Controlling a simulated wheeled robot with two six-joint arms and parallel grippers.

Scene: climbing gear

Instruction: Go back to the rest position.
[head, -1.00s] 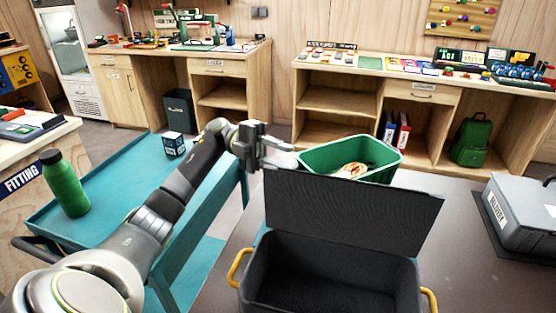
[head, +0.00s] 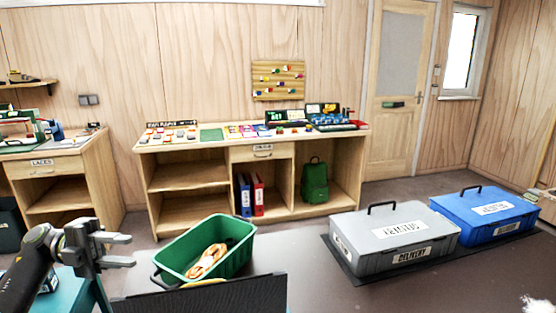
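My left gripper (head: 122,250) is at the lower left of the head view, its two fingers apart with nothing between them. It is above the teal cart (head: 70,291) and to the left of the green bin (head: 232,246). The green bin stands on the dark table (head: 330,290) and holds a tan coiled item (head: 207,260). My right gripper is not in view.
A dark panel (head: 200,301) stands up at the bottom edge, in front of the bin. A grey case (head: 385,240) and a blue case (head: 485,215) sit on a dark mat at the right. A wooden bench (head: 150,160) lines the back wall. The table's middle is clear.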

